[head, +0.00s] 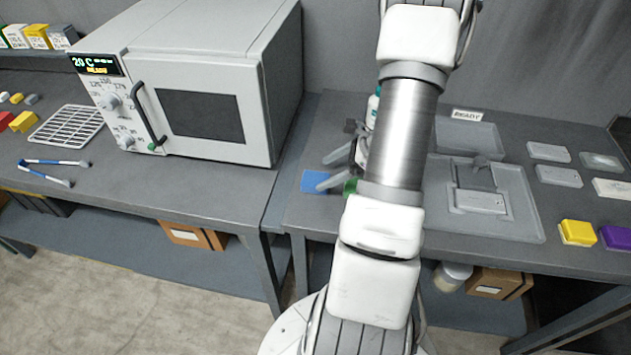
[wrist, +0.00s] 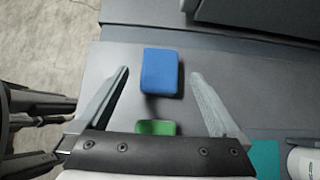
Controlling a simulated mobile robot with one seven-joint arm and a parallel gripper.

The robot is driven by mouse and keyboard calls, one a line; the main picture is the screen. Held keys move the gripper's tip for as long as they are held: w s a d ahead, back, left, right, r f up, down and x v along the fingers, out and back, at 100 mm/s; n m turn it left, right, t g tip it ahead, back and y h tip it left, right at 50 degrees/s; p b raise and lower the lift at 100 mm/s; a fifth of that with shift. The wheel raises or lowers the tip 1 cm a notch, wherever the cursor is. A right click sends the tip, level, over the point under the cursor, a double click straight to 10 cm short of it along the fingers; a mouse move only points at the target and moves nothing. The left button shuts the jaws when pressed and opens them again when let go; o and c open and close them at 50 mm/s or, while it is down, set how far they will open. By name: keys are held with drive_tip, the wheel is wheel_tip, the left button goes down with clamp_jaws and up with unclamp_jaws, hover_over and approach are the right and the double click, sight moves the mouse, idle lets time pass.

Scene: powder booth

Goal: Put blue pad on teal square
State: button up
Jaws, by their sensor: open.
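The blue pad (wrist: 161,72) lies on the right-hand bench near its left end. In the head view the blue pad (head: 311,180) is partly covered by a finger. My gripper (wrist: 159,73) is open, with its fingertips to either side of the pad in the wrist view and a gap on each side. In the head view my gripper (head: 323,173) is low by the pad; its exact height above the bench is unclear. The teal square (wrist: 265,158) shows at the lower right of the wrist view, partly cut off by the gripper body. I cannot make it out in the head view.
A green block (wrist: 155,128) sits close to the pad, partly hidden by my gripper. A white bottle (wrist: 302,162) stands beside the teal square. A grey tray (head: 520,225), a yellow block (head: 577,232) and a purple block (head: 615,237) are farther right. An oven (head: 205,95) stands left.

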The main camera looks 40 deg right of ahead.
sight(316, 178)
drive_tip(key=x, duration=0.5)
drive_tip(key=shift+d+f, duration=0.1)
drive_tip(key=shift+f, duration=0.05)
drive_tip(key=c, duration=1.5)
